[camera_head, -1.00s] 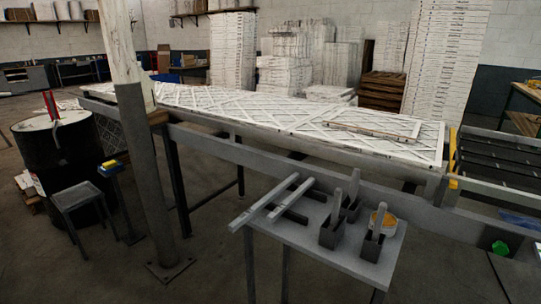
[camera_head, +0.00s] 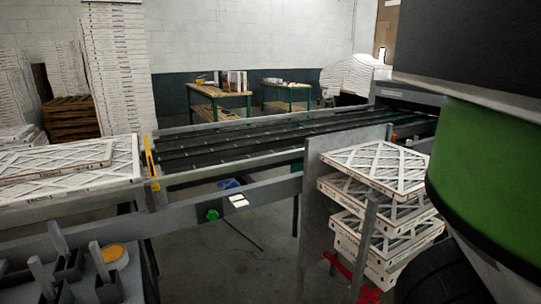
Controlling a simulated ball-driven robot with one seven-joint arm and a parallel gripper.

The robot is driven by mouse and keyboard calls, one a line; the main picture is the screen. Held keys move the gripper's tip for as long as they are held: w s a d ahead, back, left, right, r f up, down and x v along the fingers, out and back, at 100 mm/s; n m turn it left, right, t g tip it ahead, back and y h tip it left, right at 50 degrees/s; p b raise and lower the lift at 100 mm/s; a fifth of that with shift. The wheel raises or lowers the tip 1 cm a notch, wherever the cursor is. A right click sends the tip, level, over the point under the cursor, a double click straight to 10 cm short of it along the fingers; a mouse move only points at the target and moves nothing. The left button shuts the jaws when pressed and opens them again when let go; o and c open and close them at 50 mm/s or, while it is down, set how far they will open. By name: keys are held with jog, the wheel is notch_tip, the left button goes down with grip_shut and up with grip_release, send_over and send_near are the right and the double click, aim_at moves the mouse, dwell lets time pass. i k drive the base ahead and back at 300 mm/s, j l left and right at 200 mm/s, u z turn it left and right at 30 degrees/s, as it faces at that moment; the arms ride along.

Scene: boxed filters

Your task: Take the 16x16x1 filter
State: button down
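Several white-framed filters with lattice faces are in view. A stack of them (camera_head: 378,205) stands at the right, partly hidden behind a grey upright panel and the dark and green body at the right edge. More filters (camera_head: 75,165) lie flat on the conveyor at the left, with a smaller one (camera_head: 55,158) on top. I cannot read any size marking, so I cannot tell which is the 16x16x1 filter. My gripper is not in view.
A roller conveyor (camera_head: 250,145) runs across the middle. A grey side table (camera_head: 120,285) with upright posts stands at the lower left. Tall white stacks (camera_head: 118,70) and workbenches (camera_head: 218,92) stand behind. Some floor (camera_head: 230,265) is clear in front of the conveyor.

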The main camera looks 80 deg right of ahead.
aim_at(398, 172)
jog(key=z, duration=2.65)
jog(key=k+j+z, duration=0.1)
jog(key=k+z, duration=0.15)
jog(key=k, duration=0.05)
